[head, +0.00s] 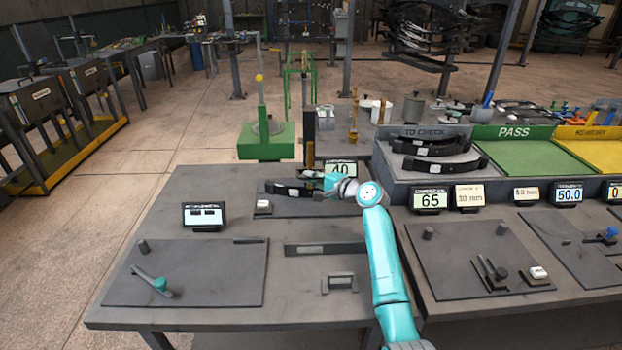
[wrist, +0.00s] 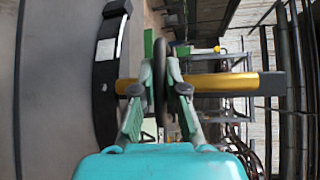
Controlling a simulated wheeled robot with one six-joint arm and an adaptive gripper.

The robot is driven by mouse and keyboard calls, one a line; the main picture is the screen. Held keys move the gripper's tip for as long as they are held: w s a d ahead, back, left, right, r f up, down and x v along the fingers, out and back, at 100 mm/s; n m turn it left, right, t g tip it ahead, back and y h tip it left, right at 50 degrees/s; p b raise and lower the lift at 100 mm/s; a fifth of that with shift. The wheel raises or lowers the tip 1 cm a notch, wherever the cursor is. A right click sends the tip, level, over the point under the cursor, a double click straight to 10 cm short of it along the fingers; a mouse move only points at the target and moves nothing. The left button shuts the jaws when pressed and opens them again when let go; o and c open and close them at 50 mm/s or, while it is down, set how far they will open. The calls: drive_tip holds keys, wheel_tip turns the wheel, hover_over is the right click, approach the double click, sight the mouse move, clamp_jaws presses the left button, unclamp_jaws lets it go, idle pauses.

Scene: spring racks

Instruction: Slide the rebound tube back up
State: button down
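The brass-yellow rebound tube (wrist: 222,80) lies across the wrist view, with a dark sleeve end (wrist: 270,83) at its right. A dark ring or disc (wrist: 160,52), seen edge-on, crosses the tube. My gripper (wrist: 160,78) has its two green fingers with grey pads close on either side of this ring, apparently shut on it at the tube. In the head view my gripper (head: 322,187) is low at the far edge of the near bench, by the dark upright post (head: 309,122). My arm hides part of it there.
A black curved leaf spring (wrist: 105,80) lies close beside the tube, also in the head view (head: 288,189). A display reading 40 (head: 340,167) stands behind my gripper. A green stand (head: 265,142) is beyond. TO CHECK, PASS and REWORK trays (head: 515,133) are right. The near bench is partly clear.

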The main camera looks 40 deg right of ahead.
wheel_tip(320, 180, up, 11)
drive_tip(key=shift+r, duration=0.1)
idle(0.4)
drive_tip(key=c, duration=1.2)
unclamp_jaws()
drive_tip(key=shift+r, duration=0.1)
approach(311, 146)
drive_tip(key=s+a+r, duration=0.2)
drive_tip(key=s, duration=0.3)
drive_tip(key=shift+w+d, duration=0.1)
drive_tip(key=shift+w, duration=0.05)
